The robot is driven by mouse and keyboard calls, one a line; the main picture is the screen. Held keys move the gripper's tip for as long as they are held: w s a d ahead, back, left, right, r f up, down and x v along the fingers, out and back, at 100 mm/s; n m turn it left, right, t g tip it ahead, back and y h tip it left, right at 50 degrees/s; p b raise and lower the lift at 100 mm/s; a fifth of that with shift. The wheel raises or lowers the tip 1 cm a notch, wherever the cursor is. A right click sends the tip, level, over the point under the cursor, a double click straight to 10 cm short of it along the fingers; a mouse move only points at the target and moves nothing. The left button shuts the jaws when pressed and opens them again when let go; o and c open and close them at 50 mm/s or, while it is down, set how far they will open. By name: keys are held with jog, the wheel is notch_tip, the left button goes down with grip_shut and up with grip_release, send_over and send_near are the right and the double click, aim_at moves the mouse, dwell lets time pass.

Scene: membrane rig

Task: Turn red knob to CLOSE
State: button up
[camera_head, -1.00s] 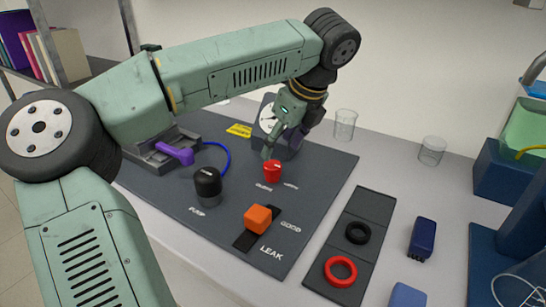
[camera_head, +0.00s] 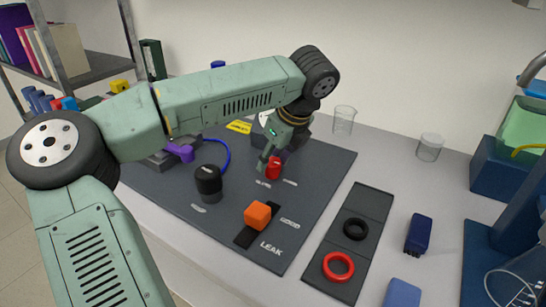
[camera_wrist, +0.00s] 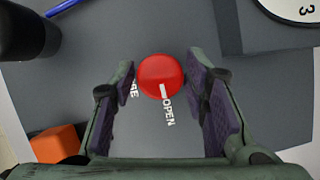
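The red knob (camera_head: 273,170) stands on the dark grey panel (camera_head: 325,180), towards its far right part. In the wrist view the knob (camera_wrist: 160,76) is a round red cap with a white mark. The mark points down towards the printed word OPEN. Another label to its left is mostly hidden by a finger. My gripper (camera_wrist: 161,82) is open, with one purple-padded finger on each side of the knob. Narrow gaps seem to show between pads and knob. In the head view my gripper (camera_head: 269,160) is low at the knob, one finger at its left.
A black knob (camera_head: 209,182) and an orange block (camera_head: 258,215) on a slider track stand nearer on the panel. A round gauge stands just behind the red knob; its white face shows in the wrist view (camera_wrist: 294,8). A black tray (camera_head: 330,235) holding two rings lies right.

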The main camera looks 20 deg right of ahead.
jog(key=c, duration=0.7)
jog(key=shift+f+b, duration=0.1)
jog(key=shift+b, duration=0.35)
jog(key=m+h+b, duration=0.1)
jog(key=m+b, duration=0.1)
jog(key=b, duration=0.1)
jog(key=shift+f+m+b, duration=0.2)
jog(key=shift+m+b, duration=0.1)
jog(key=shift+m, duration=0.1)
jog(key=m+h+b, duration=0.1)
jog(key=m, duration=0.1)
jog(key=m+h+b, duration=0.1)
jog(key=m+b, duration=0.1)
jog(key=shift+a+r+m, duration=0.15)
jog(key=shift+m, duration=0.15)
jog(key=m+h, duration=0.1)
jog(key=m, duration=0.1)
jog(key=m+h+b, duration=0.1)
jog(key=m, duration=0.2)
jog(key=shift+w+r+g, duration=0.1)
jog(key=shift+r+g, duration=0.1)
jog(key=shift+g, duration=0.1)
jog(key=m, duration=0.2)
jog(key=m+g+h+p, duration=0.1)
jog(key=m, duration=0.2)
jog(key=shift+g, duration=0.3)
jog(key=shift+m, duration=0.4)
jog(key=o, duration=1.1)
